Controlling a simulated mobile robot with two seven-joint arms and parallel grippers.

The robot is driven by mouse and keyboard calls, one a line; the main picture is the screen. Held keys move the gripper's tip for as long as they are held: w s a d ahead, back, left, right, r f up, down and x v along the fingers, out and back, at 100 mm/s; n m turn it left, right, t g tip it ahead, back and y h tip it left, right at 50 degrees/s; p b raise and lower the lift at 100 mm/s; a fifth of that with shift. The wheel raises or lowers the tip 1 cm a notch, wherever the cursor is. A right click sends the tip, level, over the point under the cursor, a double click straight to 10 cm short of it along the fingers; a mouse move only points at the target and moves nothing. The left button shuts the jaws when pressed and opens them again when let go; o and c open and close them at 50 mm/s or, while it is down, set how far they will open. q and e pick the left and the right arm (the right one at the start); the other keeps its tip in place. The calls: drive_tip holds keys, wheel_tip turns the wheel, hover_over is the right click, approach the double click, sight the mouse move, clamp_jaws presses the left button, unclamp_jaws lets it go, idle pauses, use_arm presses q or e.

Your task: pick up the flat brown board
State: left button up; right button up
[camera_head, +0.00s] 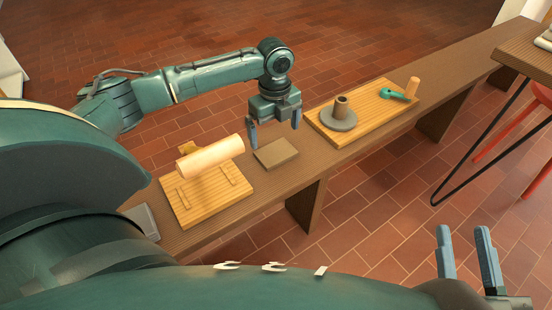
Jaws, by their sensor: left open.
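The flat brown board (275,153) lies flat on the long brown bench, between two lighter wooden boards. My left gripper (274,132) is open and points down, just above and behind the board. Its two fingers are apart, with nothing between them. I cannot tell exactly how high it is above the board. My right gripper (468,247) is at the lower right, away from the bench. Its two fingers are apart and nothing shows between them.
On the bench (446,72), a wooden board (208,208) to the left carries a pale cylinder (210,157). Another wooden board (352,132) to the right holds a grey disc with a brown hub (339,115), a green tool (394,94) and a wooden peg (412,87).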

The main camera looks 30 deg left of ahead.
sight(276, 152)
use_arm(q)
drive_tip(key=shift+f, duration=0.7)
wheel_tip(276, 152, down, 4)
drive_tip(key=b, duration=0.3)
drive_tip(key=shift+d+f+b, duration=0.15)
drive_tip(key=shift+b, duration=0.15)
drive_tip(key=shift+f, duration=0.3)
use_arm(e)
drive_tip(key=r+n+y, duration=0.1)
drive_tip(key=r+n+t+y, duration=0.1)
drive_tip(key=r, duration=0.1)
drive_tip(key=w+r+n+y, duration=0.1)
drive_tip(key=y, duration=0.1)
drive_tip(key=shift+d+r+n+t, duration=0.25)
drive_tip(key=shift+r+n+t, duration=0.15)
use_arm(q)
drive_tip(key=shift+c, duration=0.6)
drive_tip(key=c, duration=0.6)
